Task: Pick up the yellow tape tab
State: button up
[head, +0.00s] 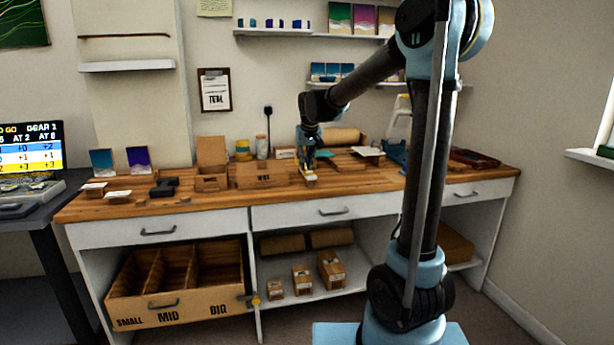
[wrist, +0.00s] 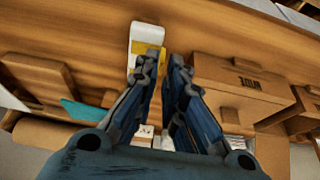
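A small yellow tab (wrist: 151,51) shows in the wrist view on a white piece (wrist: 145,33) on the wooden worktop. It lies just beyond the tip of the left-hand finger, which partly hides its edge. My gripper (wrist: 165,62) has its two blue fingers apart, with a gap between the tips and nothing seen held there. In the head view, my gripper (head: 309,168) points down over the middle of the worktop (head: 225,200). A small pale and yellowish piece (head: 310,178) shows right under the fingers. Whether the fingers touch it cannot be told.
A cardboard box with dark lettering (wrist: 240,85) stands close to the right-hand finger in the wrist view. It also shows in the head view (head: 262,175). The worktop's front strip is mostly clear.

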jog(key=shift+x, duration=1.6)
jog(key=shift+w+a, duration=0.1)
grip_shut()
jog(key=shift+r, duration=0.2)
